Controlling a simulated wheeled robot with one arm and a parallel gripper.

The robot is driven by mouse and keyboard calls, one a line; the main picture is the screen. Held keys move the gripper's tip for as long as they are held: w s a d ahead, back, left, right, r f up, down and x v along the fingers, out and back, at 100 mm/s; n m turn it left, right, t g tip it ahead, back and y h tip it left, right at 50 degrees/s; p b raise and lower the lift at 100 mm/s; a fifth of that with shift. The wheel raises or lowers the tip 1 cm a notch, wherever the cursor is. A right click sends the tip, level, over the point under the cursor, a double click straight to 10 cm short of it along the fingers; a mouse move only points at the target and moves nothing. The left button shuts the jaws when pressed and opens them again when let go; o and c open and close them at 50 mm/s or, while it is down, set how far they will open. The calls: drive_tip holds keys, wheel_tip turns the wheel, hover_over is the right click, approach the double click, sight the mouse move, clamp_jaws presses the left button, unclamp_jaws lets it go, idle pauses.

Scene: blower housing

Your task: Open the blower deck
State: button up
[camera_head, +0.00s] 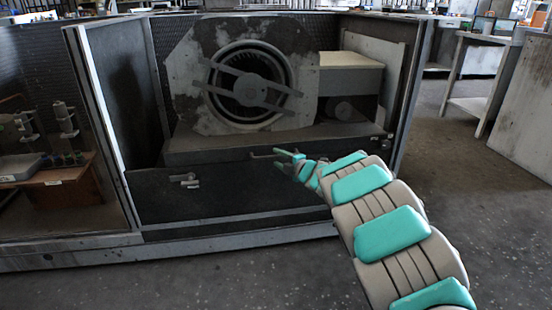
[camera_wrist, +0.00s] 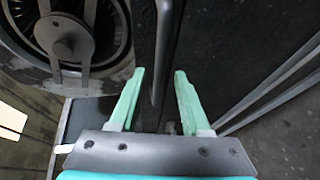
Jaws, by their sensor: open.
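The blower deck (camera_head: 210,153) is a dark grey slab under the round blower (camera_head: 246,85), inside an open-fronted housing. A thin bar handle (camera_head: 262,156) runs along its front edge; in the wrist view this handle (camera_wrist: 162,45) stands upright in the picture. My gripper (camera_head: 291,155) is in front of the deck, at the right end of the handle. In the wrist view my gripper (camera_wrist: 158,78) is open, with the handle's lower end appearing between its two green fingers. I cannot tell how deep the bar sits between them, and no contact shows.
A dark lower panel (camera_head: 230,193) with a small metal latch (camera_head: 185,180) lies below the deck. The housing's side walls (camera_head: 410,85) flank the opening. A workbench (camera_head: 485,65) stands at the right. The floor (camera_head: 480,215) in front is clear.

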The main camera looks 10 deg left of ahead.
drive_tip(key=shift+x, duration=1.25)
clamp_jaws()
drive_tip(key=shift+f, duration=0.1)
idle(0.4)
